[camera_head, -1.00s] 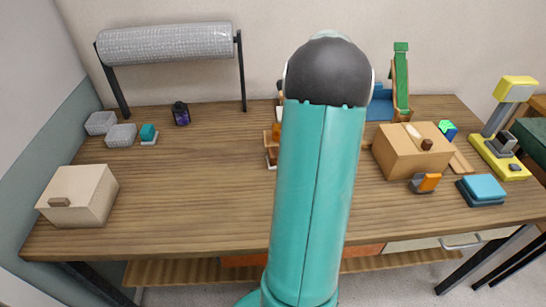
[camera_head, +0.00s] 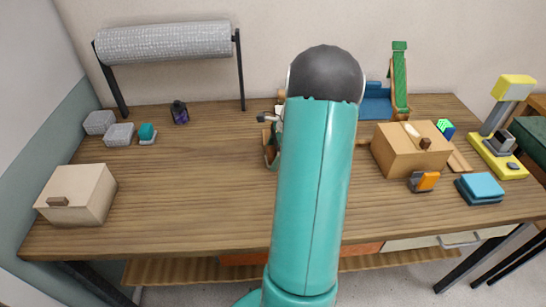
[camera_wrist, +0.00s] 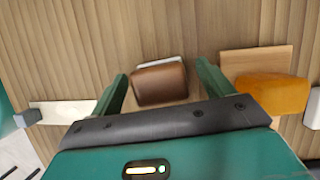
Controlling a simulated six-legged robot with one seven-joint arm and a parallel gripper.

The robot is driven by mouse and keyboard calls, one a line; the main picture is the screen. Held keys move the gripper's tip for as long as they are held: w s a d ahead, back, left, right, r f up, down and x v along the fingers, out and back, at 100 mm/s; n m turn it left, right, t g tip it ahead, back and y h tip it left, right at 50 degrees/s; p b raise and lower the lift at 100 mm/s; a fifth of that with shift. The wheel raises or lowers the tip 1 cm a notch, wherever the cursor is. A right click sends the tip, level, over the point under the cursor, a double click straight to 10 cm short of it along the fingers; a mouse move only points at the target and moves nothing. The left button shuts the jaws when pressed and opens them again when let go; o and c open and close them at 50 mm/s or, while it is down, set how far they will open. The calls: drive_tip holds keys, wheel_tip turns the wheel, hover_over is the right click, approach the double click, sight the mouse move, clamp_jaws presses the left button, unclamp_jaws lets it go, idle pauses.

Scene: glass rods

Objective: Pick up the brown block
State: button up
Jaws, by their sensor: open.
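The brown block (camera_wrist: 160,85) lies in the wrist view between the two fingers of my gripper (camera_wrist: 162,72), with a thin white edge showing just beyond it. The fingers are apart, one on each side of the block, and there seems to be a gap on both sides. I cannot tell how far above the table they are. In the head view my arm hides most of the gripper and the block's spot; only a small part of my gripper (camera_head: 269,142) shows left of the arm.
An orange block (camera_wrist: 272,94) by a wooden plate (camera_wrist: 258,59) sits close right of the right finger. A pale strip (camera_wrist: 62,113) lies to the left. In the head view, a wooden box (camera_head: 398,156) stands right of my arm; the table's left middle is clear.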

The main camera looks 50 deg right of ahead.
drive_tip(key=c, duration=1.2)
drive_tip(key=shift+o, duration=0.2)
drive_tip(key=shift+r, duration=0.15)
drive_tip(key=shift+r, duration=0.6)
drive_tip(key=s+d+r, duration=0.1)
drive_tip(key=s+r, duration=1)
drive_tip(key=s, duration=0.3)
drive_tip(key=shift+d+r, duration=0.3)
drive_tip(key=shift+d, duration=0.05)
